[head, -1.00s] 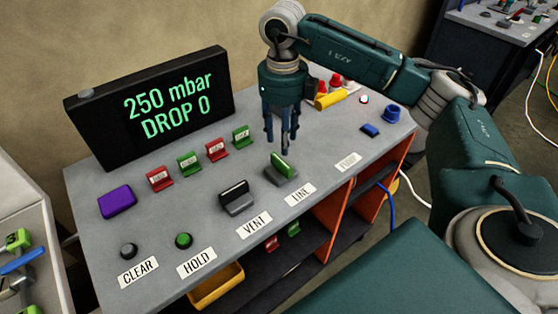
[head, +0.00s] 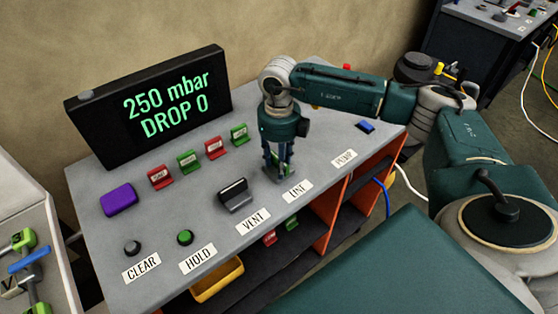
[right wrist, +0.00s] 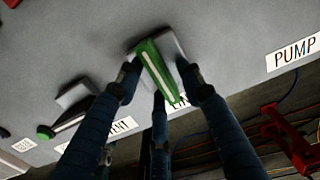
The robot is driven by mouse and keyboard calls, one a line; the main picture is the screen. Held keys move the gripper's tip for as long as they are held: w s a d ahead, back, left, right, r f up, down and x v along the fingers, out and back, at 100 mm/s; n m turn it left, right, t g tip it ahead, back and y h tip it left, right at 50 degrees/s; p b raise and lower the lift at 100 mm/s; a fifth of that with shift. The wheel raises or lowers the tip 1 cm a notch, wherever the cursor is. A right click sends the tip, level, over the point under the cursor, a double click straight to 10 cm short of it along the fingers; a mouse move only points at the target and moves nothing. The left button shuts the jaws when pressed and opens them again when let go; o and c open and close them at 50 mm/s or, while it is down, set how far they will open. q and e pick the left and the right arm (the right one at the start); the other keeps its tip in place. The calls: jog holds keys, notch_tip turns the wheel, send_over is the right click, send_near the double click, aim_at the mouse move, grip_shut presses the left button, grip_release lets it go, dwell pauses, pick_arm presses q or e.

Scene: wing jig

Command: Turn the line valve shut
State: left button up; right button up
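The line valve has a green handle with a pale stripe along its top (right wrist: 153,70). It stands on the grey panel behind the LINE label (head: 298,192). In the head view my right gripper (head: 279,172) is down over this valve and hides most of it. In the right wrist view the fingers of my right gripper (right wrist: 158,80) are spread on both sides of the green handle, with gaps visible. Whether any finger touches it I cannot tell. My left gripper is not in view.
The grey vent valve (head: 235,194) stands left of my right gripper. A display (head: 150,105) at the back reads 250 mbar, DROP 0. Red and green tags, a purple block (head: 118,199), a black button (head: 133,248) and a green button (head: 185,237) are also on the panel.

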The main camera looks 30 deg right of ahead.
grip_shut()
jog(key=shift+m, duration=0.4)
jog(key=m+b, duration=0.1)
jog(key=m, duration=0.1)
jog(key=shift+w+a+f+m+b, duration=0.1)
jog(key=shift+a+m+b, duration=0.05)
jog(key=shift+m+b, duration=0.2)
jog(key=m, duration=0.2)
jog(key=m+b, duration=0.1)
jog(key=m, duration=0.1)
jog(key=shift+w+a+m+b, duration=0.1)
jog(key=shift+w+m+b, duration=0.1)
jog(key=shift+m+b, duration=0.1)
jog(key=m+b, duration=0.1)
jog(key=m, duration=0.4)
jog(key=shift+w, duration=0.2)
jog(key=shift+w+r+m, duration=0.1)
jog(key=shift+m, duration=1.15)
jog(key=shift+w+r+m, duration=0.1)
jog(key=shift+m, duration=1.1)
